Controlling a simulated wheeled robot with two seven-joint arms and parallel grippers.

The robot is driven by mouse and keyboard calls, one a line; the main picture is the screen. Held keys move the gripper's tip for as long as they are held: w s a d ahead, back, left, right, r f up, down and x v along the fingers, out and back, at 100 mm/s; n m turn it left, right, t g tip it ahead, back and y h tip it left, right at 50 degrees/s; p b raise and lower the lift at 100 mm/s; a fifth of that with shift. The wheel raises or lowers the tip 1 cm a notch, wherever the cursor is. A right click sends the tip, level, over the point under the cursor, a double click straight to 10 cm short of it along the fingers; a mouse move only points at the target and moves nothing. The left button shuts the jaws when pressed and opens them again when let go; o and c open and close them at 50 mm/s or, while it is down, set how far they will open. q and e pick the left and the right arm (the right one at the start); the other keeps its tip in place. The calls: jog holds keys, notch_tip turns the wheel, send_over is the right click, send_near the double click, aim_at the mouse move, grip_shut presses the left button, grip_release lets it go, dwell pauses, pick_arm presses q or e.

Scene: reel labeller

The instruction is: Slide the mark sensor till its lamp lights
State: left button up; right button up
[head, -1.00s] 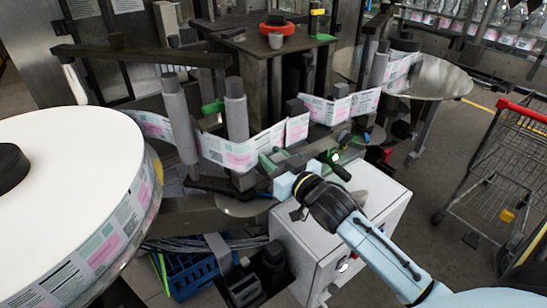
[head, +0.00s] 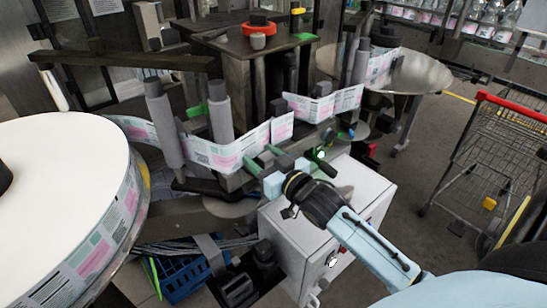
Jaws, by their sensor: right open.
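My right gripper (head: 272,172) is open, at the end of my light-blue and black arm coming in from the lower right. It is beside the sensor mount below the label web (head: 240,146). The mark sensor appears to be the small dark block (head: 285,160) at the gripper's fingers, partly hidden by them. I cannot tell whether the fingers touch it. A bright whitish-green lamp (head: 321,154) shows just right of the gripper, by a dark knob. The left gripper is not in view.
A large label reel (head: 60,200) fills the left side. Grey rollers (head: 220,120) guide the web. A white cabinet (head: 300,235) stands below my gripper. A blue crate (head: 185,280) sits on the floor at lower left. A shopping cart (head: 490,150) stands at right.

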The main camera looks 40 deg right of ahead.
jog(key=s+d+b, duration=0.1)
jog(key=s, duration=1.2)
jog(key=shift+f, duration=0.1)
